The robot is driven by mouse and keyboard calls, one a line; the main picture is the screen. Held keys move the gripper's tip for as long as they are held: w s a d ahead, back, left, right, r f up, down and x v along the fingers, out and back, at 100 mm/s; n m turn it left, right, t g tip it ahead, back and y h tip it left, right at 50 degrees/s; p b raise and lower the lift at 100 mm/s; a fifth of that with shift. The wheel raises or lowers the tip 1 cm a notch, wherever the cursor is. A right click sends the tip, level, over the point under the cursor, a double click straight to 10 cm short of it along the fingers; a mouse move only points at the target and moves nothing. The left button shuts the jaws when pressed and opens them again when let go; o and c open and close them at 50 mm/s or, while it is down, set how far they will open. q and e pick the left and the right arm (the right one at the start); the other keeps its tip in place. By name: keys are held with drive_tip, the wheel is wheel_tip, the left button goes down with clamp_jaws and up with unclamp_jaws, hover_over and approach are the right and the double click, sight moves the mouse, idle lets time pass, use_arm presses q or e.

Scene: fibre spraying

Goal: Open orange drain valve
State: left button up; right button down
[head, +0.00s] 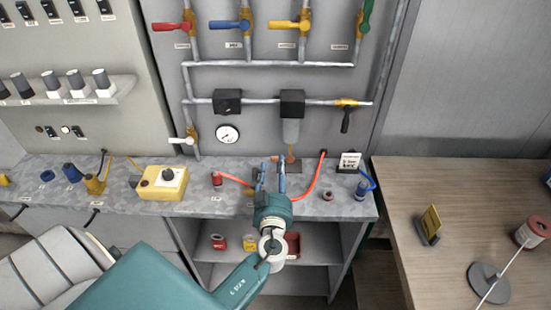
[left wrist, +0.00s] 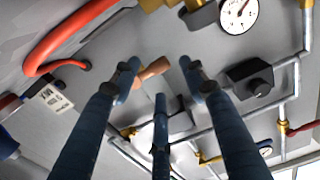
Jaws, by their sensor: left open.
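The filter (head: 291,115) has a dark top and a grey bowl and hangs on the pipe panel. A small orange-brown piece, which looks like the drain valve (head: 290,158), shows under the bowl, just beyond my left gripper's fingertips. In the left wrist view an orange-brown handle (left wrist: 155,68) lies between the upper fingertips. I cannot tell whether they touch it. My left gripper (head: 271,168) has its blue fingers apart and holds nothing visible; its fingers also show in the left wrist view (left wrist: 160,76). My right gripper is not in view.
A red hose (head: 316,178) curves over the grey bench beside the gripper. A yellow box (head: 162,183) stands left. A small sign (head: 349,162) stands right.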

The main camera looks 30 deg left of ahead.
use_arm(q)
drive_tip(key=shift+x, duration=1.1)
drive_tip(key=shift+w+a, duration=0.1)
drive_tip(key=shift+w, duration=0.15)
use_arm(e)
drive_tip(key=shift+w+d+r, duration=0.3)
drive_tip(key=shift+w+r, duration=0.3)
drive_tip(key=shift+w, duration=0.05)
use_arm(q)
clamp_jaws()
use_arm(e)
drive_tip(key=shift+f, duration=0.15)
use_arm(q)
drive_tip(key=w+d+r+m+b, duration=0.2)
drive_tip(key=d+r+m, duration=0.2)
drive_tip(key=m, duration=1.4)
drive_tip(key=shift+w+d+b, duration=0.2)
drive_tip(key=shift+b, duration=0.15)
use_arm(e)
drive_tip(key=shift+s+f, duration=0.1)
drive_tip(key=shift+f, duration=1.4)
